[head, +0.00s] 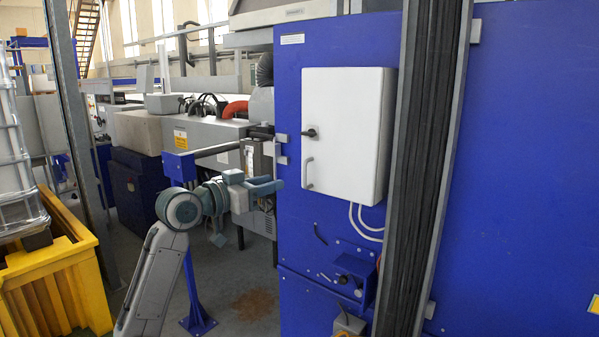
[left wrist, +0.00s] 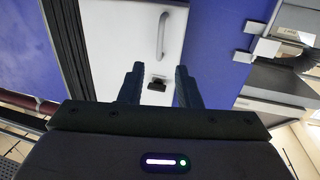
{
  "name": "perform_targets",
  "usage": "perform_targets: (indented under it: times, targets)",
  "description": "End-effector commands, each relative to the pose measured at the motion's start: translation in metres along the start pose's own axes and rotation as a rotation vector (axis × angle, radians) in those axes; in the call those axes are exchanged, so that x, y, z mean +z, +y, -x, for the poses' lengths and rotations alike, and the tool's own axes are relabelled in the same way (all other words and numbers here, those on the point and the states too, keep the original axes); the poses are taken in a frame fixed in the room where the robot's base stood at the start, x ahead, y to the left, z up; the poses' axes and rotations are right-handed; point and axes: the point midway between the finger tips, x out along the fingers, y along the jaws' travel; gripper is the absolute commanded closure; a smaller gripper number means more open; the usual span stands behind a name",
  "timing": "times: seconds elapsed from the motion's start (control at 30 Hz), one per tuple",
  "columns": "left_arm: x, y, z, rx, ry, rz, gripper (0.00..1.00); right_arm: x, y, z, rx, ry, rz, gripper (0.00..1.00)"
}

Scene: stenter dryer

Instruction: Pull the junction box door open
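The junction box (head: 345,125) is a white box on the blue cabinet, and its door is shut. A grey bar handle (head: 309,173) stands upright low on the door's left side. A black latch (head: 310,133) sits above it. My left gripper (head: 277,186) is just left of the handle, apart from it. In the left wrist view, my left gripper (left wrist: 158,68) is open and empty, its two dark fingers spread. There the handle (left wrist: 162,36) appears beyond the fingertips, and the latch (left wrist: 157,82) shows between the fingers. My right gripper is not in view.
The blue cabinet (head: 300,215) carries the box, with white cables (head: 366,222) and a small control panel (head: 352,275) below. A dark ribbed column (head: 420,150) stands at the box's right. A yellow crate (head: 55,285) is at far left, with open floor between.

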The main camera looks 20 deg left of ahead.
Motion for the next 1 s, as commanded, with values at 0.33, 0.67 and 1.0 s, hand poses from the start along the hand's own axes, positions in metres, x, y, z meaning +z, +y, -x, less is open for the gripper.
perform_targets:
  times: [0.33, 0.67, 1.0]
  targets:
    - [-0.005, 0.001, -0.061, 0.001, 0.0, 0.006, 0.7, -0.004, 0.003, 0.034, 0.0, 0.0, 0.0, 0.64]
    - [-0.001, 0.0, -0.095, -0.001, 0.0, 0.001, 0.7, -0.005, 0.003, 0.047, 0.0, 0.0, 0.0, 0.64]
    - [0.001, 0.0, -0.097, -0.002, 0.0, 0.0, 0.79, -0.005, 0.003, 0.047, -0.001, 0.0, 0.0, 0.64]
